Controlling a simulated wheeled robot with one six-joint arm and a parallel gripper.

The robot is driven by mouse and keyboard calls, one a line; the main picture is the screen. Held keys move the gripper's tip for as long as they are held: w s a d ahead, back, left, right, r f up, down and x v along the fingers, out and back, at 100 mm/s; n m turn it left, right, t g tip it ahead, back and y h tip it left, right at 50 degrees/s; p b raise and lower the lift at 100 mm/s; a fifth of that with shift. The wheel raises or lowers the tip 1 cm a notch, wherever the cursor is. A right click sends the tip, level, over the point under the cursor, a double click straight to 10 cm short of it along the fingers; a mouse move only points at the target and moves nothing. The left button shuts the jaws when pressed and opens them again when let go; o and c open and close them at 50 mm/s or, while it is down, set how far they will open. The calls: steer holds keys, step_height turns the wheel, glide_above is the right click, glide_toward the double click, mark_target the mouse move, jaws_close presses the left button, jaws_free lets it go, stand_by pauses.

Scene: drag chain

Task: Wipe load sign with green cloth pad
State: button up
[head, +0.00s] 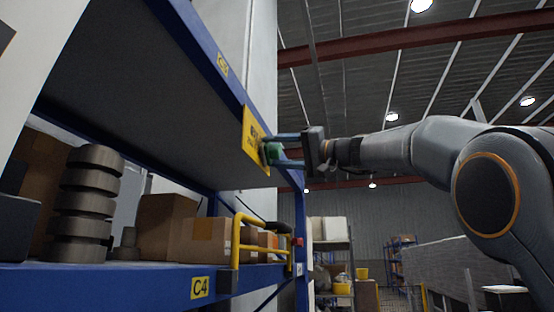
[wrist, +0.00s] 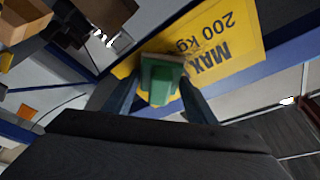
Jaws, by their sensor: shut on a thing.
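The load sign (head: 254,140) is a yellow plate on the blue upper shelf beam. In the wrist view the load sign (wrist: 222,40) appears upside down and reads "MAX 200 kg". My gripper (head: 276,147) is at the sign's right part, shut on the green cloth pad (head: 271,153). In the wrist view the green pad (wrist: 160,80) sits between the two fingers of my gripper (wrist: 158,97). The pad overlaps the sign's lettering edge and appears to be against its face. The exact contact is hidden behind the pad.
The lower blue shelf (head: 130,278) holds stacked dark rings (head: 85,200) and cardboard boxes (head: 165,225). A yellow guard rail (head: 258,235) stands at its right end, below my gripper. The blue upper beam (head: 200,45) runs along the shelf front. Open room lies right of the rack.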

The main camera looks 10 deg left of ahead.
steer(key=shift+s+a+b, duration=0.2)
steer(key=shift+s+b, duration=1.3)
steer(key=shift+s, duration=0.05)
steer(key=shift+s+a+b, duration=0.15)
steer(key=shift+s+b, duration=1.3)
steer(key=shift+s, duration=0.05)
steer(key=shift+s+a+b, duration=0.1)
steer(key=shift+s+b, duration=1.6)
steer(key=shift+s, duration=0.65)
steer(key=shift+r, duration=0.1)
steer(key=d+b, duration=0.1)
steer(key=d, duration=0.5)
steer(key=shift+s+b, duration=0.25)
steer(key=shift+b, duration=0.1)
steer(key=shift+d, duration=0.1)
steer(key=d+b, duration=0.1)
steer(key=d, duration=0.1)
steer(key=shift+s+d, duration=0.1)
steer(key=shift+d, duration=0.3)
steer(key=shift+a, duration=0.1)
